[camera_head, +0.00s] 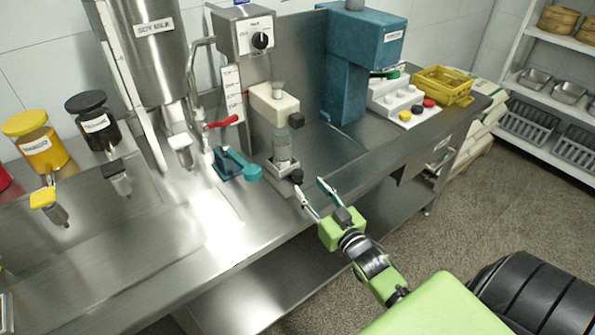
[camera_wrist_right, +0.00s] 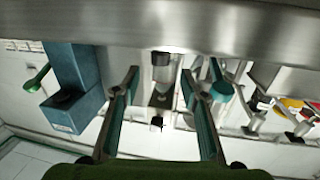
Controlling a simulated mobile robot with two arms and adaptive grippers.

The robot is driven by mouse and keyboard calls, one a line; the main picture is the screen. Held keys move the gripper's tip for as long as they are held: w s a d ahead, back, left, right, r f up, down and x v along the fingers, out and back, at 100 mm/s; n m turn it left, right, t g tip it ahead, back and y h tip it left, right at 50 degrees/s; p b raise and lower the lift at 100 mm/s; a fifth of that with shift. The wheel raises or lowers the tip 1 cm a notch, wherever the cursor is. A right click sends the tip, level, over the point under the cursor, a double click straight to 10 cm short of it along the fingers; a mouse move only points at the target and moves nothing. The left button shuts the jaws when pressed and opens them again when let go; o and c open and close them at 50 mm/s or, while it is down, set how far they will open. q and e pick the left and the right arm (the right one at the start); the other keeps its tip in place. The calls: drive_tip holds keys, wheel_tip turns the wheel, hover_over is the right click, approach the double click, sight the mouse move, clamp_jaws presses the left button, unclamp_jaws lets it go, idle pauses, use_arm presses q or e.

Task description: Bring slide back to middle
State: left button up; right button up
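The slide (camera_head: 279,166) is a small metal carriage with a dark knob (camera_head: 297,176) at its front. A clear bottle (camera_head: 282,146) stands upright on it, beneath a cream dispensing head (camera_head: 273,103). My right gripper (camera_head: 310,184) is open and empty at the table's front edge. Its fingertips point toward the slide, with the knob close to the left fingertip; I cannot tell if they touch. In the right wrist view, turned upside down, the open fingers (camera_wrist_right: 162,84) flank the bottle (camera_wrist_right: 162,70). My left gripper is out of view.
A teal lever device (camera_head: 236,164) stands left of the slide. A blue machine (camera_head: 350,60), a button box (camera_head: 395,100) and a yellow crate (camera_head: 443,85) stand to the right. The steel table (camera_head: 150,245) is bare at front left.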

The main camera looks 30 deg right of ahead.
sight(301, 177)
drive_tip(key=w, duration=0.8)
drive_tip(key=shift+d+f+p, duration=0.1)
drive_tip(key=shift+d+p, duration=0.2)
drive_tip(key=shift+p, duration=0.05)
clamp_jaws()
